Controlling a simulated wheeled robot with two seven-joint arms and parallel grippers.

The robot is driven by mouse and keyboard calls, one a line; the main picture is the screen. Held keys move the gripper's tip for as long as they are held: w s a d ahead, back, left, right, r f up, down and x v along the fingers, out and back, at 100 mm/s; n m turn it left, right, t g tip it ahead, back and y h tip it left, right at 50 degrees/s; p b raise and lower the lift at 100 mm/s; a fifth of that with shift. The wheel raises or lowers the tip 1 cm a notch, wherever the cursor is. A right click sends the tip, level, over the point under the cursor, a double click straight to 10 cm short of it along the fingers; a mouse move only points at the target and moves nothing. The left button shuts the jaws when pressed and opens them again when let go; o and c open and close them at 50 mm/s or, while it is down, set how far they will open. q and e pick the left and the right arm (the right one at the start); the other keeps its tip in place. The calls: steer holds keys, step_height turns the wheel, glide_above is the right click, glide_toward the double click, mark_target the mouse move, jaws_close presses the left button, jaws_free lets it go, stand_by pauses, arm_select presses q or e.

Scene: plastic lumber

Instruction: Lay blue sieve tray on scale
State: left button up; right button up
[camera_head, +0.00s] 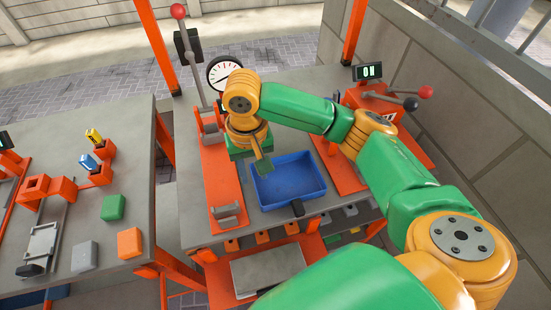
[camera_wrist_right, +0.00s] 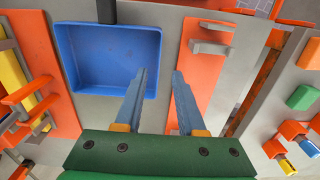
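The blue sieve tray (camera_head: 288,180) lies on the grey table, with its black handle (camera_head: 297,208) toward the near edge. The tray also shows at the left of the right wrist view (camera_wrist_right: 105,60). My right gripper (camera_head: 264,167) is above the tray's left side. In the right wrist view its two fingers (camera_wrist_right: 160,72) stand apart with nothing between them; one overlaps the tray's edge in the picture. I cannot tell for sure which thing is the scale; a flat grey plate (camera_head: 268,272) sits low in an orange frame. My left gripper is not in view.
An orange machine with an "OK" display (camera_head: 369,72) is at the right. The left table holds a green block (camera_head: 113,207), an orange block (camera_head: 130,242) and a grey block (camera_head: 85,256).

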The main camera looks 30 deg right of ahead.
steer(key=shift+w+f, duration=0.55)
steer(key=shift+f, duration=0.25)
steer(key=f, duration=0.2)
steer(key=s+f, duration=0.1)
steer(key=f, duration=0.2)
steer(key=shift+d+p, duration=0.15)
steer(key=shift+p, duration=0.25)
steer(key=shift+w+f, duration=0.15)
steer(key=shift+w, duration=0.1)
steer(key=shift+s, duration=0.1)
jaws_close()
